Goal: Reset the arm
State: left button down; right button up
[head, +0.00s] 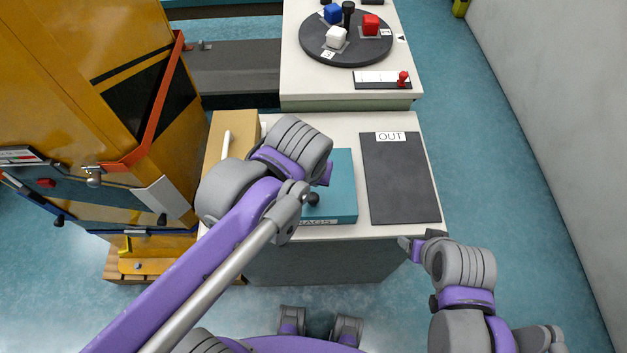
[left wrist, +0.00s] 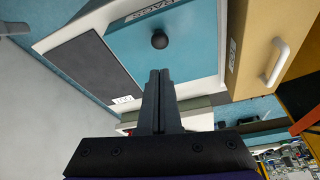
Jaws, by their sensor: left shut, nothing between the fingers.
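My left arm reaches in from the left in the head view, over the white table (head: 352,125). Its wrist hides most of the gripper (head: 322,177), which is above the teal box lid. In the left wrist view the left gripper (left wrist: 158,85) has its two dark fingers together with nothing between them. They are apart from the teal lid (left wrist: 190,50) and its black knob (left wrist: 159,40). My right gripper (head: 415,246) is off the table's front right corner; its fingers are too small to tell open from shut.
A black OUT mat (head: 400,180) lies right of the teal box (head: 343,180). A tan box with a white handle (head: 227,144) is at the left. Behind are a turntable (head: 313,43) with coloured cubes and a red-knobbed slider (head: 402,78). A yellow cabinet (head: 70,60) stands left.

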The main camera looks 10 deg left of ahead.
pick_arm(q)
jog(key=shift+s+r, duration=0.2)
jog(key=shift+r, duration=0.3)
jog(key=s+a+f+t, duration=0.1)
jog(key=s+a+f, duration=0.5)
jog(key=a, duration=0.5)
notch_tip(320, 180, down, 3)
jog(key=shift+s+a+r+n+t, duration=0.1)
jog(key=shift+s+a+n+t, duration=0.1)
jog(key=shift+n+t, duration=0.15)
pick_arm(e)
jog(key=shift+r, duration=0.15)
jog(key=c, duration=0.3)
pick_arm(q)
jog(key=shift+s+a, duration=0.1)
pick_arm(e)
jog(key=shift+a, duration=0.15)
